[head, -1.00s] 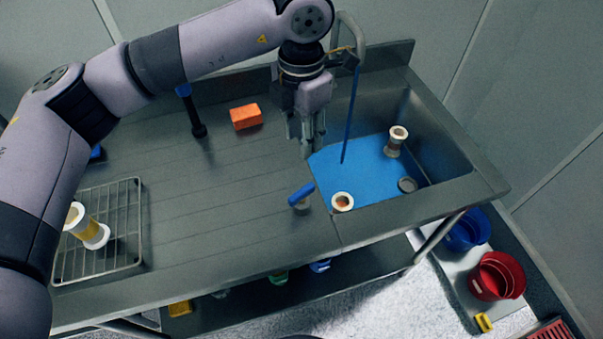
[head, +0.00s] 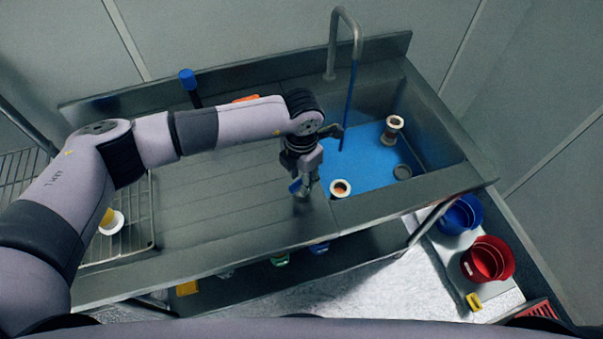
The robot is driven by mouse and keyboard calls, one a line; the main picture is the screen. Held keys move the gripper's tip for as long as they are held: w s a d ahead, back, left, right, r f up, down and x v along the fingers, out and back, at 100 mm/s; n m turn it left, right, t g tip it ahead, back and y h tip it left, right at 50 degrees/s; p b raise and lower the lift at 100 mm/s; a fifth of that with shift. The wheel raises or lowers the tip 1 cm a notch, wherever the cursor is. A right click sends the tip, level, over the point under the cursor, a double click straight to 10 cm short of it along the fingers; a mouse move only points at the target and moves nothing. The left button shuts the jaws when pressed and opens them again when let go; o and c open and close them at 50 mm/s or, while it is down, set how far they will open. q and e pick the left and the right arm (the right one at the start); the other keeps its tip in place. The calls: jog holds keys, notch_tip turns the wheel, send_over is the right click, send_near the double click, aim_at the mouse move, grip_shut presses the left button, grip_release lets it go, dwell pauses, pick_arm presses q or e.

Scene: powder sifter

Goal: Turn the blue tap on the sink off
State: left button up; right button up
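My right gripper is not in view.
Two sifter-like parts stand in the sink, one at the back (head: 391,130) and one at the near left (head: 340,188). A wire rack (head: 140,215) is at the left. An orange block (head: 246,98) is mostly hidden by my arm. Blue (head: 462,214) and red (head: 488,259) buckets stand at the lower right.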

pick_arm(q)
grip_shut()
dwell(0.5)
